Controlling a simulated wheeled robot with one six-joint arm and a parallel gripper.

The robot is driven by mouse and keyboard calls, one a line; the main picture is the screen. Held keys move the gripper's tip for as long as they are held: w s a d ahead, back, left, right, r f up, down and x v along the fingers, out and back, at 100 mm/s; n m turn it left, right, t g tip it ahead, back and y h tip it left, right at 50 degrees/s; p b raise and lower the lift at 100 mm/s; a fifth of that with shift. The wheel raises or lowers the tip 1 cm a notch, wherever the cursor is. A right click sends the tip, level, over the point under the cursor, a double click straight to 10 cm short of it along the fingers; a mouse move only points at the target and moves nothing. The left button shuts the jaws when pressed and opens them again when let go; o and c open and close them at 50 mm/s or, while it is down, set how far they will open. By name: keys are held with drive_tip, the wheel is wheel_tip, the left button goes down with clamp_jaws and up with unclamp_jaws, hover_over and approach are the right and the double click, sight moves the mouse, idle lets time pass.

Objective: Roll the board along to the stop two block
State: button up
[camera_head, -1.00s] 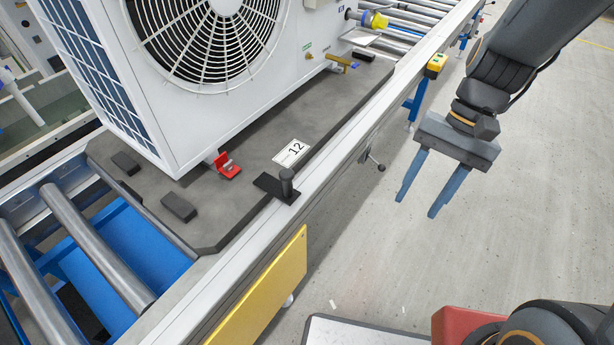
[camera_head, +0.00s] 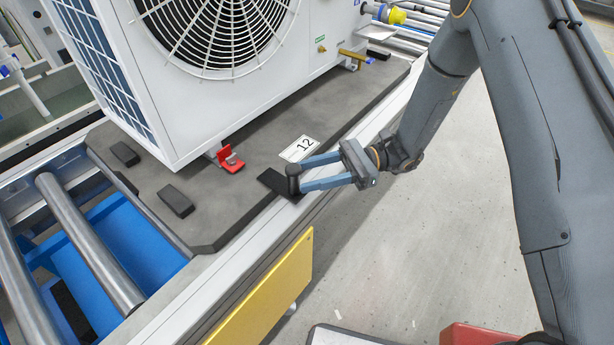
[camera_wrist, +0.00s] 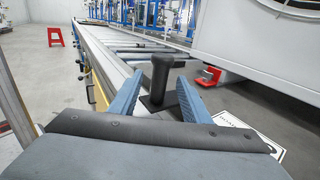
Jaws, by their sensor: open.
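A black upright peg handle (camera_head: 293,178) on a flat plate stands at the board's near edge. My gripper (camera_head: 304,174) is open, its two blue fingers reaching in from the right at the peg. In the wrist view the peg (camera_wrist: 160,80) stands between the two spread fingers, with a gap on each side. I cannot pick out the stop two block.
Bare rollers (camera_head: 90,240) lie to the left of the board, and more rollers (camera_wrist: 150,50) show in the wrist view. A yellow panel (camera_head: 262,295) hangs below the rail. A red clamp (camera_head: 230,159) sits at the unit's foot. A red stool (camera_wrist: 55,36) stands on the floor.

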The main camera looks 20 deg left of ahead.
drive_tip(key=shift+p+x, duration=0.5)
drive_tip(key=shift+x, duration=3.35)
drive_tip(key=shift+c, duration=0.4)
clamp_jaws()
drive_tip(key=shift+w, duration=0.15)
